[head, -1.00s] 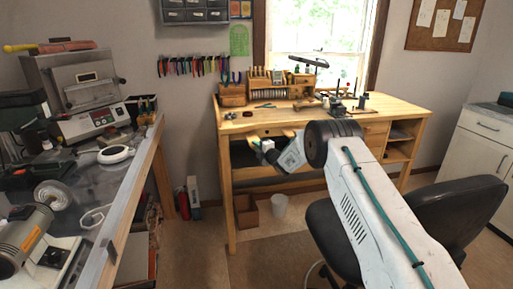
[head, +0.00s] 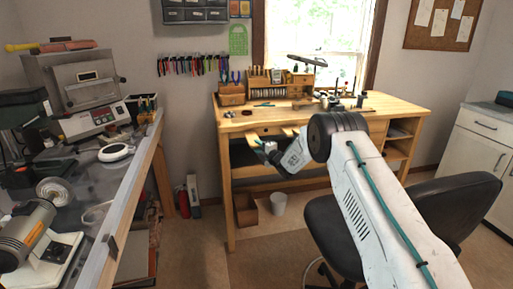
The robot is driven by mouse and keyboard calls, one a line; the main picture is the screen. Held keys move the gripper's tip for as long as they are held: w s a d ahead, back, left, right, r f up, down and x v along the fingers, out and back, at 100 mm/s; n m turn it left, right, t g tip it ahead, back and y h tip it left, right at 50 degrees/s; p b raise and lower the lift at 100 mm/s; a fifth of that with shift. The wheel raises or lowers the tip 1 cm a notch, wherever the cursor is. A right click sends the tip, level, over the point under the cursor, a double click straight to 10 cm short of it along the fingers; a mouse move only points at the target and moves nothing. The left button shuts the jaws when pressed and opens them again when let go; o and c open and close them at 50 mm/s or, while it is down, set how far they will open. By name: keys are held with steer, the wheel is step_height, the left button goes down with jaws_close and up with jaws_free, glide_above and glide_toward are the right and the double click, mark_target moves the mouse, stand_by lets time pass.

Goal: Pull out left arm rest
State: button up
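The wooden workbench (head: 395,103) stands under the window. Below its top edge, a light wooden slat, seemingly the left arm rest (head: 256,137), shows at the front left and appears to stick out somewhat. A second light wooden piece (head: 289,131) shows to its right. My gripper (head: 262,149) is small in the picture, at the front of the bench close to the left slat. Whether it touches the slat is unclear. Its fingers are too small and dark to tell open from shut. My arm hides part of the bench front.
A black chair (head: 455,205) stands at the right, behind my arm. A side bench (head: 130,200) with machines lines the left. A white bin (head: 278,203) and a brown box (head: 245,212) stand under the workbench. A fire extinguisher (head: 184,202) is left of it. Floor between the benches is clear.

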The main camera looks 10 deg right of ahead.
steer(key=v, duration=0.5)
steer(key=shift+s+d, duration=0.15)
steer(key=shift+s, duration=0.25)
steer(key=s+d+f+m+g+h, duration=0.35)
steer(key=f+m, duration=0.25)
steer(key=f, duration=0.3)
steer(key=s+d+r+m+g+h, duration=0.25)
steer(key=s+m+g+h, duration=0.2)
steer(key=s, duration=0.35)
steer(key=s+a+r+m+g, duration=0.2)
steer(key=s+r, duration=0.7)
steer(key=s, duration=1)
steer(key=s+a+r+m+g, duration=0.2)
steer(key=s+r+m, duration=0.4)
steer(key=s, duration=1.3)
steer(key=s+a+r+m+g+y, duration=0.1)
steer(key=s+a+r+m+g, duration=0.1)
steer(key=s+r, duration=1)
steer(key=s+m+g, duration=0.1)
steer(key=s+m, duration=0.1)
steer(key=s, duration=0.5)
steer(key=shift+r, duration=0.15)
